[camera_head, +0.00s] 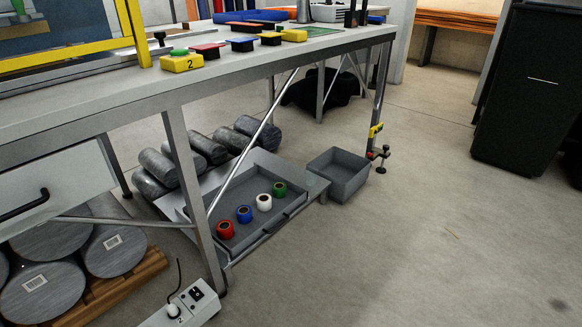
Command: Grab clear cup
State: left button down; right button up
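I cannot make out a clear cup for certain. A small grey upright cylinder (303,11) stands at the back of the workbench (130,105), cut by the top edge; I cannot tell whether it is clear or a cup. Neither of my grippers is in view.
Colored blocks (242,44) line the bench top. Below, a grey tray (262,233) holds several tape rolls beside an empty grey bin (340,173). Metal cylinders (45,290) lie on a pallet. A black cabinet (527,90) stands right.

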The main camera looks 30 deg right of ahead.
aim_at(311, 173)
jog(key=i+l, duration=0.2)
jog(key=i+l+u, duration=0.15)
jog(key=l, duration=0.3)
jog(key=i+l, duration=0.2)
jog(key=l, duration=0.15)
jog(key=i+l+u, duration=0.15)
jog(key=l, duration=0.2)
jog(key=i+l, duration=0.2)
jog(key=l, duration=0.15)
jog(key=u, duration=0.05)
